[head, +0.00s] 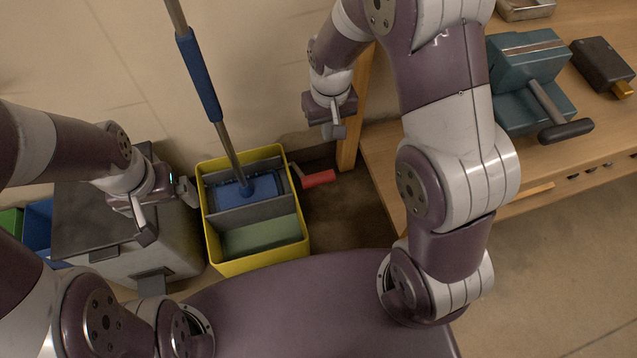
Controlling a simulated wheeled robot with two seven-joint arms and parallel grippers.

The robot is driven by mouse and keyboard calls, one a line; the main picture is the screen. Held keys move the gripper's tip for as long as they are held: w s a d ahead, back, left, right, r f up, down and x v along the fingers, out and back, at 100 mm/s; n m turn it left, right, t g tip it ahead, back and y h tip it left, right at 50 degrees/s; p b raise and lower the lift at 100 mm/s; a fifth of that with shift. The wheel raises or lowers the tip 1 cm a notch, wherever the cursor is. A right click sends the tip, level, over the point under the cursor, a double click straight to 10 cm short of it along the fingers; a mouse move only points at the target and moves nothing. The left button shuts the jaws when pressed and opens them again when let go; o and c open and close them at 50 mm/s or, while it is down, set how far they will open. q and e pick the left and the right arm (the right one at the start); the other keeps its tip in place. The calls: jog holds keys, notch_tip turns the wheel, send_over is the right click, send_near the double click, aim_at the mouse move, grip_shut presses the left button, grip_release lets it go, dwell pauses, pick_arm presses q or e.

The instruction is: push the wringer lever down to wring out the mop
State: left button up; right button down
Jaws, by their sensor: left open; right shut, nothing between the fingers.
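The yellow mop bucket (211,243) stands on the floor near the wall. A grey wringer (258,211) sits in its upper part. The blue mop head (247,190) lies inside the wringer, and its pole with a blue grip (199,76) leans up to the top left. The wringer lever (319,179) has a red handle and sticks out to the right of the bucket. My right gripper (336,130) is shut and empty, above the lever and apart from it in the picture. My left gripper (168,212) is open and empty, left of the bucket, over the grey bin.
A grey bin (95,225) with a dark lid stands left of the bucket, with blue (40,228) and green (11,221) containers beyond it. A wooden workbench (400,150) at the right holds a teal tool (527,80) and a dark box (601,65). Some floor right of the bucket is clear.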

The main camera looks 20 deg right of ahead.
pick_arm(q)
notch_tip(320, 180, down, 4)
jog(key=shift+f+b, duration=0.1)
jog(key=shift+b, duration=0.8)
pick_arm(e)
jog(key=w+a+f, duration=0.1)
jog(key=w+f, duration=0.3)
jog(key=shift+a+f, duration=0.15)
jog(key=shift+f, duration=0.15)
jog(key=shift+w, duration=0.1)
jog(key=f+b, duration=0.2)
jog(key=f, duration=0.2)
jog(key=s+f+b, duration=0.1)
jog(key=f+b, duration=0.1)
jog(key=f, duration=0.3)
jog(key=f+b, duration=0.3)
jog(key=f, duration=0.1)
jog(key=shift+s+f, duration=0.2)
jog(key=shift+s, duration=0.2)
pick_arm(q)
notch_tip(320, 180, down, 7)
jog(key=shift+f, duration=0.1)
